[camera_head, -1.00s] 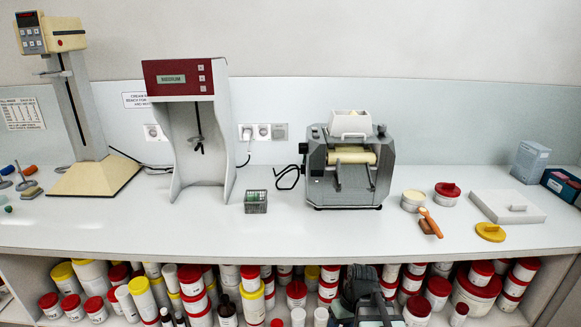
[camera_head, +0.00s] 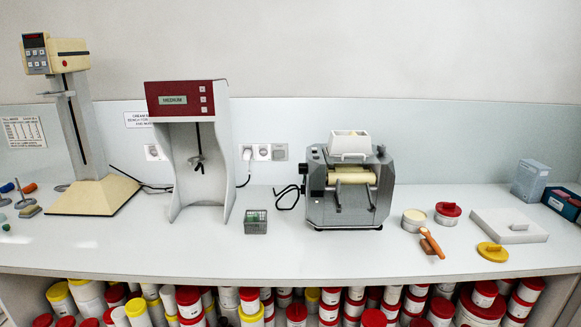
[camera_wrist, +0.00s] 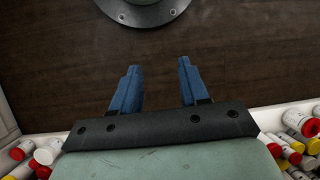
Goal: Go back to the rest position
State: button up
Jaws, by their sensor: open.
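My gripper (camera_wrist: 157,88) shows in the wrist view with its two blue fingers apart and nothing between them. It points down over a dark brown floor (camera_wrist: 230,50), with a round grey metal base (camera_wrist: 145,10) at the top of that view. My gripper is out of sight in the head view. The white bench (camera_head: 290,255) there has no part of my arm over it.
On the bench stand a roller mill (camera_head: 348,180), a red-topped mixer (camera_head: 190,100) and a stand device (camera_head: 85,150). An open jar (camera_head: 413,220) and an orange-handled spatula (camera_head: 431,243) are at right. Jars (camera_head: 190,303) fill the shelf below.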

jog(key=s+f+g, duration=0.1)
jog(key=s+f, duration=0.2)
jog(key=s, duration=0.3)
jog(key=s+d+f+h, duration=0.1)
jog(key=s+f, duration=0.3)
jog(key=s, duration=0.2)
jog(key=shift+s+m+g, duration=0.15)
jog(key=shift+m+g, duration=0.25)
